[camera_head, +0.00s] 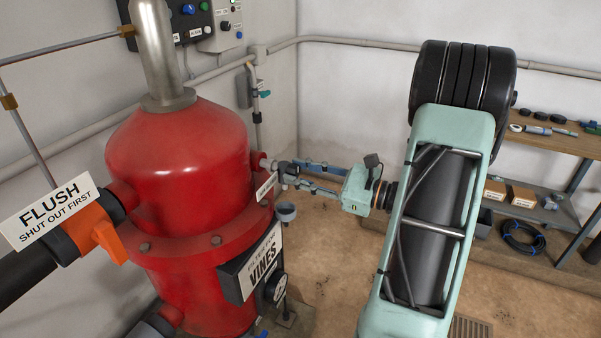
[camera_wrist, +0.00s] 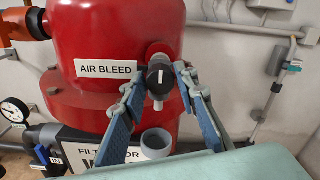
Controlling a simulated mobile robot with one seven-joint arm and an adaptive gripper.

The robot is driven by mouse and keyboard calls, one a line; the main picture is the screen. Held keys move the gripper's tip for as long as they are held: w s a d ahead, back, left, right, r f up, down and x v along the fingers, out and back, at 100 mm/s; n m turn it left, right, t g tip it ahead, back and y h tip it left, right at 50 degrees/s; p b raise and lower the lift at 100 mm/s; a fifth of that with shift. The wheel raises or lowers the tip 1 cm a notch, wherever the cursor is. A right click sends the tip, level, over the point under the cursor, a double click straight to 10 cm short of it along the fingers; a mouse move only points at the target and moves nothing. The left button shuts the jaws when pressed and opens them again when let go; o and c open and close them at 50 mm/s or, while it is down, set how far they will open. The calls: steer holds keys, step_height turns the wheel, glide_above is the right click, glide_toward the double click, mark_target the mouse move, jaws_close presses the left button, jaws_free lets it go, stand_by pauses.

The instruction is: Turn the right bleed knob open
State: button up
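One bleed knob shows, a black round knob (camera_wrist: 160,76) with a pale upright mark. It sits on a short red stub on the red filter tank (camera_wrist: 105,35), right of the "AIR BLEED" label (camera_wrist: 107,69). A grey spout (camera_wrist: 158,104) hangs below it, over a grey cup (camera_wrist: 156,140). My gripper (camera_wrist: 160,73) is open, its blue fingers reaching toward the knob with one tip on each side. Small gaps seem to show between tips and knob; contact is hard to judge. In the head view my gripper (camera_head: 293,175) is at the tank's right side, partly hiding the knob.
An orange flush valve handle (camera_head: 108,240) sticks out at the tank's left. A "FILTER VINES" sign (camera_head: 258,262) is below the bleed. A wall pipe with a teal-handled valve (camera_head: 264,93) stands behind. A wooden shelf (camera_head: 555,140) is at right. Floor between is clear.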

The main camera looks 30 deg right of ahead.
jaws_close()
steer(key=shift+r+m+p, duration=0.1)
steer(key=shift+m+p, duration=0.2)
steer(key=shift+p, duration=0.15)
steer(key=m+p, duration=0.2)
steer(key=p, duration=0.1)
steer(key=shift+r+m, duration=0.15)
steer(key=shift+m, duration=0.25)
steer(key=m+p, duration=0.5)
steer(key=shift+m, duration=0.3)
steer(key=m+p, duration=0.4)
steer(key=m, duration=0.1)
steer(key=shift+f+m+p, duration=0.15)
steer(key=shift+m+p, duration=0.2)
steer(key=shift+m, duration=0.65)
steer(key=shift+f+m+p, duration=0.15)
steer(key=shift+m+p, duration=0.15)
steer(key=shift+m, duration=0.7)
